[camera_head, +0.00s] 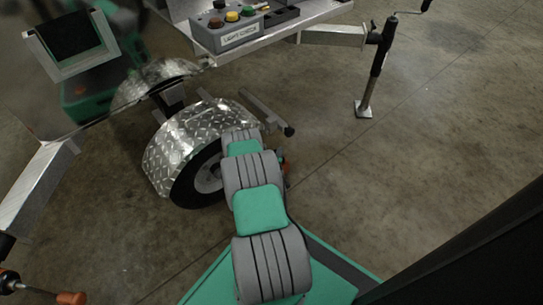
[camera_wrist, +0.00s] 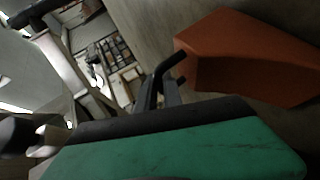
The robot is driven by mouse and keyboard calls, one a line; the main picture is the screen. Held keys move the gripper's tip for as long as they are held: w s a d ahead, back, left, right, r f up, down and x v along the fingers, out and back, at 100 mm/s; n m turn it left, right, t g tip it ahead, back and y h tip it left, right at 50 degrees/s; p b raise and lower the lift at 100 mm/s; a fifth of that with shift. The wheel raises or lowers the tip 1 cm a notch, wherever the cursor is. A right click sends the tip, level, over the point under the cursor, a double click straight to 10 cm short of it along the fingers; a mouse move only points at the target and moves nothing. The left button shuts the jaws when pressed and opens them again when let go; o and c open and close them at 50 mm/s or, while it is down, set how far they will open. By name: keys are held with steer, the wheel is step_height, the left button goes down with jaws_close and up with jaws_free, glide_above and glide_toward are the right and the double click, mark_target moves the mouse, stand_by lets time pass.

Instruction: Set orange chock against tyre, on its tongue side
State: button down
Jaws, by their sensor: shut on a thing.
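The tyre (camera_head: 190,192) stands under a diamond-plate fender (camera_head: 178,135) in the head view, its right part hidden behind my arm. The orange chock (camera_wrist: 255,58) fills the upper right of the wrist view. Only a sliver of the chock (camera_head: 284,161) shows past my arm in the head view, on the floor side to the right of the tyre, towards the jack. My gripper (camera_wrist: 168,84) is shut on the chock; the dark fingers meet its near end. The head view hides the fingers. Whether the chock touches the tyre or floor cannot be told.
A trailer jack (camera_head: 375,75) stands on its foot at upper right. A control box (camera_head: 233,28) with coloured buttons sits on the trailer deck above. An orange-tipped handle (camera_head: 68,298) shows at lower left. Concrete floor (camera_head: 400,150) right of my arm is clear.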

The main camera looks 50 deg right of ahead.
steer(key=shift+w+a+b, duration=0.2)
steer(key=shift+w+a, duration=0.15)
steer(key=shift+w, duration=0.35)
steer(key=shift+w+a+b, duration=0.2)
steer(key=shift+w+a, duration=0.15)
steer(key=shift+w, duration=0.3)
steer(key=shift+w+a+f, duration=0.1)
steer(key=shift+a, duration=0.05)
steer(key=shift+f+b, duration=0.45)
steer(key=shift+b, duration=0.05)
steer(key=shift+f, duration=0.1)
steer(key=c, duration=1.9)
jaws_free()
steer(key=shift+a+f, duration=0.15)
steer(key=shift+a, duration=0.05)
steer(key=o, duration=0.4)
steer(key=shift+d, duration=0.1)
steer(key=shift+d+r, duration=0.1)
steer(key=shift+r, duration=0.1)
